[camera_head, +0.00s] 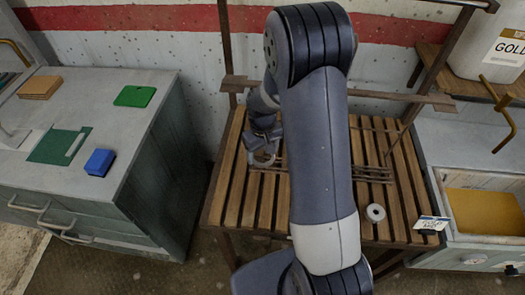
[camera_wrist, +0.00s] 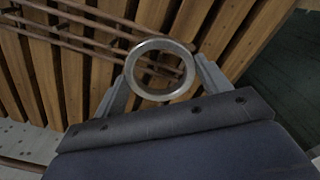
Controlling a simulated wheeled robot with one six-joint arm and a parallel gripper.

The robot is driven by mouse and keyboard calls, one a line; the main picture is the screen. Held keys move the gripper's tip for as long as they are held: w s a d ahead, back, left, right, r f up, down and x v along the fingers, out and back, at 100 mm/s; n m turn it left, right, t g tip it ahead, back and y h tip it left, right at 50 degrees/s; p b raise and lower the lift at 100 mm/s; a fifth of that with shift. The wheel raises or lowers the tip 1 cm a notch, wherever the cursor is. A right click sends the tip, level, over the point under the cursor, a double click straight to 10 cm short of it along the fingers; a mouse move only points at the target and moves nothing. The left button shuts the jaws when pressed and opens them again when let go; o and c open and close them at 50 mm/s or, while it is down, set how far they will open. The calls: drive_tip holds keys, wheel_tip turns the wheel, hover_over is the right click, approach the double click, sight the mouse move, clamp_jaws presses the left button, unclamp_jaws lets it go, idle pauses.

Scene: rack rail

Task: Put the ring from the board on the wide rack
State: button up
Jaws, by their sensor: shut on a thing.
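A grey metal ring (camera_wrist: 133,72) is held between the two fingers of my gripper (camera_wrist: 163,70) in the wrist view. In the head view my gripper (camera_head: 263,153) is above the left part of a slatted wooden table, and the ring (camera_head: 262,164) shows at its tips. Thin brown rods (camera_head: 372,172) of a rack run over the slats; they also show beyond the ring in the wrist view (camera_wrist: 85,27). My arm hides the rack's middle. I cannot tell whether the ring touches the rods.
The slatted table (camera_head: 222,205) has a small white round piece (camera_head: 375,212) and a label card (camera_head: 433,223) at front right. A left cabinet bears a dark green board (camera_head: 50,147), a blue block (camera_head: 99,162) and a green piece (camera_head: 135,96). A wooden bar (camera_head: 400,97) crosses behind.

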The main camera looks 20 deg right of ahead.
drive_tip(key=shift+f, duration=0.15)
drive_tip(key=shift+f+b, duration=1.2)
drive_tip(key=shift+f, duration=0.05)
drive_tip(key=shift+f, duration=0.1)
drive_tip(key=o, duration=1.1)
wheel_tip(320, 180, up, 11)
drive_tip(key=shift+f+b, duration=0.1)
drive_tip(key=shift+b, duration=0.35)
